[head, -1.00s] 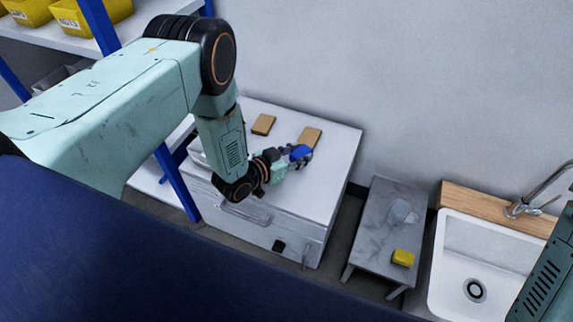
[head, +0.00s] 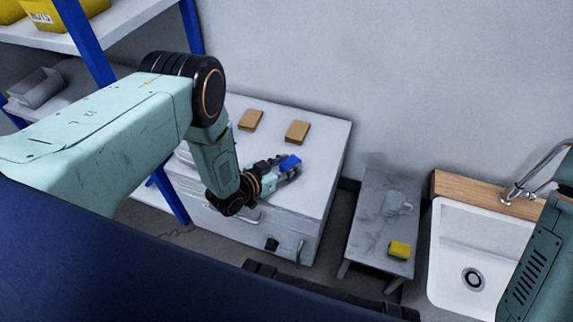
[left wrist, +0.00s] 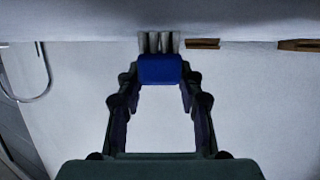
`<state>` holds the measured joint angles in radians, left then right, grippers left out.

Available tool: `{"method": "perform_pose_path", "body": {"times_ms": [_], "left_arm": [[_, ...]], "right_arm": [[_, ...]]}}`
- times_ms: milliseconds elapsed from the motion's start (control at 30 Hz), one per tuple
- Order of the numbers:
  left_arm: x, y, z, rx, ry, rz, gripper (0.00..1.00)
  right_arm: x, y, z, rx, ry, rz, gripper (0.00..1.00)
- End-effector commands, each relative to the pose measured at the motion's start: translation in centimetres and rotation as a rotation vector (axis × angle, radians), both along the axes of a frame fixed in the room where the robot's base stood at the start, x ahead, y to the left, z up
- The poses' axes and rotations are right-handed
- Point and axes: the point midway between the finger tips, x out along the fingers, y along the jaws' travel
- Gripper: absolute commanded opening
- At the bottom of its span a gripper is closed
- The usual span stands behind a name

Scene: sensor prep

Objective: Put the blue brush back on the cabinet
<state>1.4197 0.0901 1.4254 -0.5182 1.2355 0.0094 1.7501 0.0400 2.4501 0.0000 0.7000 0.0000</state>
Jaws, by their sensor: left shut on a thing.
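The blue brush (head: 290,162) is held at the tip of my left gripper (head: 287,170), over the top of the white cabinet (head: 318,190). In the left wrist view, the brush (left wrist: 160,69) sits between the fingertips of my left gripper (left wrist: 160,78), which are shut on it. Its blue block faces the camera, and grey strips show just beyond it. I cannot tell whether the brush touches the cabinet top. Part of my right arm shows at the right edge of the head view, but its gripper is out of frame.
Two tan blocks (head: 250,120) (head: 297,132) lie at the back of the cabinet top. A grey side table (head: 376,231) holds a yellow sponge (head: 399,250) and a clear vessel (head: 398,203). A sink (head: 478,254) is at right, and a blue-post shelf (head: 100,40) at left.

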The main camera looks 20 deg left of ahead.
Motion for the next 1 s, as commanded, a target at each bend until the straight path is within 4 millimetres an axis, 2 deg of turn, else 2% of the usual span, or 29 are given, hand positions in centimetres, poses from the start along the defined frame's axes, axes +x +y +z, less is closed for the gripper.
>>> {"method": "perform_pose_path", "body": {"times_ms": [33, 300, 700, 1000], "left_arm": [[0.0, 0.0, -0.2, 0.000, 0.000, 0.000, 0.38], [0.0, 0.0, -0.1, 0.000, 0.000, 0.000, 0.59], [-0.1, 0.1, 0.5, 0.001, 0.001, 0.001, 0.59], [-5.3, 2.5, 2.6, 0.000, 0.006, 0.004, 0.59]], "right_arm": [[0.0, 0.0, -0.1, 0.000, 0.000, 0.000, 0.40], [0.0, 0.0, -0.1, 0.000, 0.000, 0.000, 0.40], [0.0, 0.0, 0.5, 0.000, 0.000, 0.000, 0.40], [0.0, 0.0, 3.1, 0.000, 0.000, 0.000, 0.40]]}}
